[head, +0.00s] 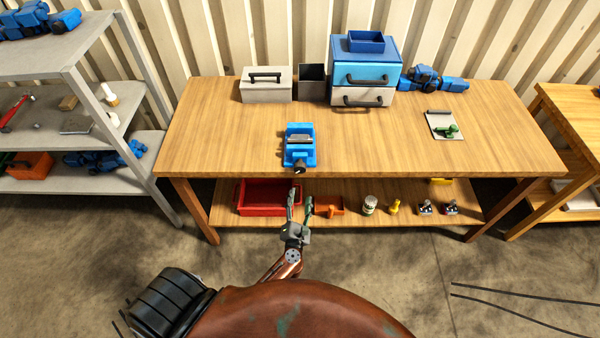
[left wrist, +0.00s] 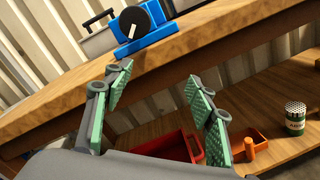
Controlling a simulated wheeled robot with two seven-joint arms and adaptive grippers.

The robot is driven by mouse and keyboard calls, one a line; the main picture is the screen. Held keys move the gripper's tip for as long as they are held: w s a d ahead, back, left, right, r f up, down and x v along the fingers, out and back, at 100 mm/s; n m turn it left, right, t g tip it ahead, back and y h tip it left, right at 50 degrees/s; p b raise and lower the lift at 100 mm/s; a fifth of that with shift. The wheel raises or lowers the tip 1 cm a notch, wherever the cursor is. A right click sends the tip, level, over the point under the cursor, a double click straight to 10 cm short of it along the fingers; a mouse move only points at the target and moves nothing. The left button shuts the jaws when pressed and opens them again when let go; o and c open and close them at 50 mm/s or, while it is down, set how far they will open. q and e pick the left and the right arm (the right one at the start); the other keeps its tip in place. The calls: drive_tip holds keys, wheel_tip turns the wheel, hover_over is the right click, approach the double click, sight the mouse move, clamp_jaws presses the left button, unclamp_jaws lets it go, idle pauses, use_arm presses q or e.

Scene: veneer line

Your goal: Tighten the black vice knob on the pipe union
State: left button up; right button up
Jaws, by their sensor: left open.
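A blue vice (head: 300,150) stands at the front edge of the wooden workbench. Its black knob (head: 299,170) faces me at the edge. In the left wrist view the knob is a round black disc (left wrist: 134,22) in front of the blue vice body (left wrist: 150,40). A greyish piece (head: 299,137) shows at the vice jaws; I cannot tell whether it is the pipe union. My left gripper (head: 300,203) is open and empty, short of the bench edge and below the knob, apart from it. It also shows in the left wrist view (left wrist: 157,80), fingers spread. My right gripper is out of view.
The workbench (head: 230,150) has a grey toolbox (head: 266,90), a blue drawer unit (head: 362,75) and a clipboard (head: 441,124) on top. Its lower shelf holds a red bin (head: 268,211), an orange tray (head: 328,206) and a can (head: 369,204). The bench top around the vice is clear.

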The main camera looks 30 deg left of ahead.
sight(300, 170)
use_arm(q)
wheel_tip(300, 170, up, 7)
drive_tip(key=n+g+y, duration=0.1)
drive_tip(key=n+y, duration=0.1)
drive_tip(key=n, duration=0.5)
drive_tip(key=x, duration=0.7)
drive_tip(key=shift+f, duration=0.1)
drive_tip(key=shift+w+a, duration=0.2)
drive_tip(key=shift+w, duration=0.25)
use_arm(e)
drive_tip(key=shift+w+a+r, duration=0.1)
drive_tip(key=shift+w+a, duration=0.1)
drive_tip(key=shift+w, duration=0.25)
use_arm(q)
drive_tip(key=shift+c, duration=0.5)
drive_tip(key=c, duration=1)
drive_tip(key=shift+p, duration=0.3)
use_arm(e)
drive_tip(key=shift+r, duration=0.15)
